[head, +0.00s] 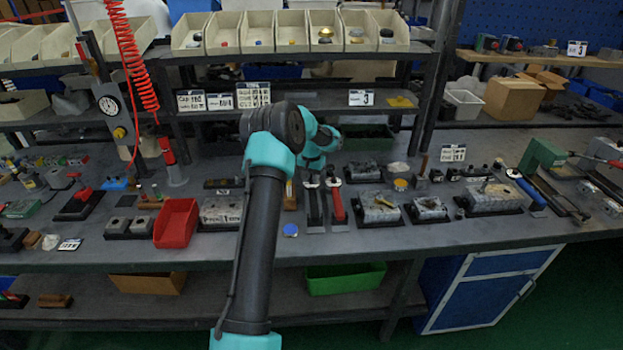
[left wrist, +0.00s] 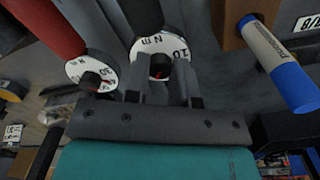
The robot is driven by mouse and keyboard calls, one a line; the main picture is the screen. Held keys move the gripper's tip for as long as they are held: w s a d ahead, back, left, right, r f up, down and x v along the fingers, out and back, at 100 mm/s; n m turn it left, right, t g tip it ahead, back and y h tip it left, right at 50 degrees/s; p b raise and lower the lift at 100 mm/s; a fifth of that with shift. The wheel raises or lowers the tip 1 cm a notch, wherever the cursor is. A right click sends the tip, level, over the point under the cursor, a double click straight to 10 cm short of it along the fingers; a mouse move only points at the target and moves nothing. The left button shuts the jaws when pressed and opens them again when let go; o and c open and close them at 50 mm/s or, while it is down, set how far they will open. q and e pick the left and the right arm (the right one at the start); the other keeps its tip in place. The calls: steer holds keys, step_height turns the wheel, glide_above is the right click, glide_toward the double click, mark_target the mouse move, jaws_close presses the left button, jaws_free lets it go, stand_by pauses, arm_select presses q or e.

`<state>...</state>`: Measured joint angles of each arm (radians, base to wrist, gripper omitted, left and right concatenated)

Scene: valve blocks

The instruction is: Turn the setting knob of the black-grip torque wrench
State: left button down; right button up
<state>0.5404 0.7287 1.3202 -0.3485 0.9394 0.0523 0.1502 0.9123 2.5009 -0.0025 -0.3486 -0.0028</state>
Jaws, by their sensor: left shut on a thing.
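The black-grip torque wrench (head: 314,207) lies on the bench in the head view, left of a red-grip torque wrench (head: 338,205). In the left wrist view its black grip (left wrist: 144,14) ends in a white dial (left wrist: 172,47) with black marks, with the setting knob (left wrist: 160,66) at its centre. My left gripper (left wrist: 160,86) has a finger on each side of that knob and is shut on it. In the head view the left hand hangs over the far end of the wrenches, its fingertips hard to make out. My right gripper is not in view.
In the left wrist view, the red-grip wrench's dial (left wrist: 92,72) sits close to the left finger. A blue-and-white marker (left wrist: 275,62) on a wooden block stands at the right. A red bin (head: 176,222) and metal blocks (head: 380,207) flank the wrenches. The bench's front strip is mostly clear.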

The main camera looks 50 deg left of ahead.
mark_target(311, 180)
arm_select(q)
steer(key=n, duration=0.7)
stand_by(0.4)
steer(key=c, duration=1.2)
jaws_free()
steer(key=shift+r, duration=0.1)
step_height(311, 180, up, 17)
steer(key=shift+s+r, duration=0.15)
